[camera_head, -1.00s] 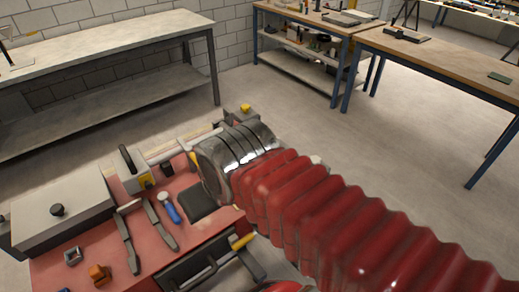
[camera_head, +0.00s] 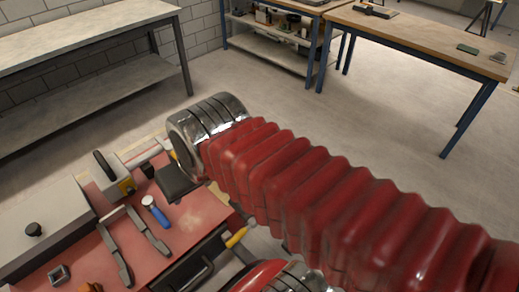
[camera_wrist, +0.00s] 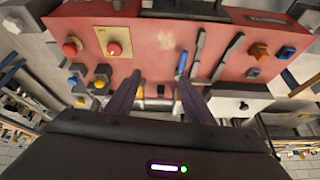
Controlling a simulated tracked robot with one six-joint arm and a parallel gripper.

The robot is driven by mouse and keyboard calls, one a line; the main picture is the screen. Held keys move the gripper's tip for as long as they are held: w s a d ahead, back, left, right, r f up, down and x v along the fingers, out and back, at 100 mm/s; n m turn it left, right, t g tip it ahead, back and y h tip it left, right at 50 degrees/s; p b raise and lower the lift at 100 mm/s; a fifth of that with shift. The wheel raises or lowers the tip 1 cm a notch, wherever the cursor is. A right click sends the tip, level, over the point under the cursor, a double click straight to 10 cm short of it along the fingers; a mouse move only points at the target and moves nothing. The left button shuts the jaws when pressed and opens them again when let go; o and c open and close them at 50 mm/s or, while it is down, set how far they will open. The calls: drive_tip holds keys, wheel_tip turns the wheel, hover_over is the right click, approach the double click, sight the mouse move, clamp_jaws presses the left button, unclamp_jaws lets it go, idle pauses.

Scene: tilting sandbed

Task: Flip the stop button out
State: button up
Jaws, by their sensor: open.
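The red panel (camera_wrist: 160,30) fills the upper part of the wrist view. A red mushroom button (camera_wrist: 114,47) sits on a yellow plate at its left, with a second red round button (camera_wrist: 72,46) further left; I cannot tell which is the stop button by label. My gripper (camera_wrist: 157,90) is open, its two fingers apart and pointing toward the panel, to the right of and below the buttons, with nothing between them. In the head view the red panel (camera_head: 190,215) lies at lower left; both red buttons are not seen there, and my red-sleeved arm covers much of the right.
The panel carries a blue-handled tool (camera_head: 155,211), grey levers (camera_head: 115,245), an orange knob (camera_wrist: 258,50) and a blue part (camera_wrist: 287,52). A grey box (camera_head: 45,230) stands at the panel's left. A workbench (camera_head: 85,35) is behind; open floor (camera_head: 285,95) lies right.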

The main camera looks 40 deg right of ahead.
drive_tip(key=w+d+f+m+g+y, duration=0.1)
drive_tip(key=w+d+m, duration=0.1)
drive_tip(key=d+m, duration=1.1)
drive_tip(key=w+d+f+m+g+y, duration=0.1)
drive_tip(key=w+d+f+m+y, duration=0.1)
drive_tip(key=d+m, duration=1.1)
drive_tip(key=w+d, duration=0.1)
drive_tip(key=d, duration=0.4)
drive_tip(key=shift+d, duration=0.25)
drive_tip(key=shift+f, duration=0.15)
drive_tip(key=x, duration=1.3)
drive_tip(key=shift+a+f, duration=0.3)
drive_tip(key=shift+f, duration=0.05)
drive_tip(key=shift+c, duration=0.4)
drive_tip(key=shift+r, duration=0.1)
clamp_jaws()
